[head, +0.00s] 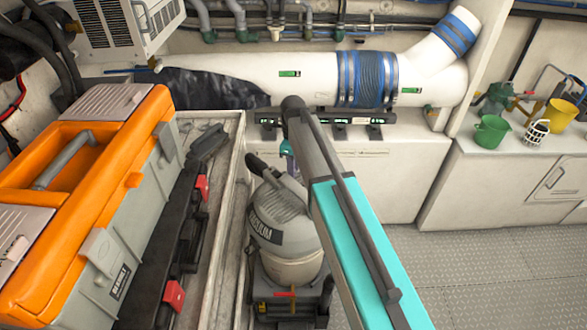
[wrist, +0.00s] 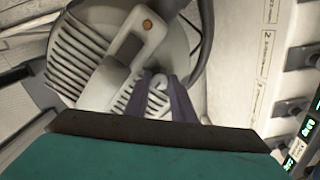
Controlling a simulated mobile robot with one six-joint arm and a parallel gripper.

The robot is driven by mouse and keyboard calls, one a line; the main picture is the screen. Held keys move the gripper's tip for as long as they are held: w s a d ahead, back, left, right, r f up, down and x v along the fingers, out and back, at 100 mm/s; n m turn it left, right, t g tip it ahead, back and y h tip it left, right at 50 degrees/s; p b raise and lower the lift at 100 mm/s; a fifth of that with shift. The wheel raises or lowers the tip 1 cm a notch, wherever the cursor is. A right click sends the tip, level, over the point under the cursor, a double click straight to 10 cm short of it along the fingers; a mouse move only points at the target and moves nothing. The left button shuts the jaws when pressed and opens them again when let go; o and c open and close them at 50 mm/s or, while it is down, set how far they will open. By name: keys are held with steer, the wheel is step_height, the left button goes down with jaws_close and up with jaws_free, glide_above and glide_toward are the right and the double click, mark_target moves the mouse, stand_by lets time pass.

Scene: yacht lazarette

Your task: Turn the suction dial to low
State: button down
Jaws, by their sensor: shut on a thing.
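My gripper (wrist: 158,97) has dark purple fingers at the vacuum's top. They are shut on a small pale part between them, which appears to be the suction dial (wrist: 157,101). Its markings and setting are not readable. In the head view the fingertips and the dial are hard to make out.
An orange and grey toolbox (head: 125,215) stands close on the left, beside a black case with red latches (head: 175,270). A large white duct (head: 310,75) runs behind. A green bucket (head: 491,131) and a yellow bucket (head: 561,114) sit at right. The floor (head: 490,265) at right is clear.

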steer(key=shift+m, duration=0.4)
steer(key=c, duration=1.8)
jaws_free()
steer(key=shift+r, duration=0.2)
step_height(320, 180, up, 14)
steer(key=b, duration=0.2)
steer(key=shift+f+b, duration=0.25)
steer(key=shift+b, duration=0.15)
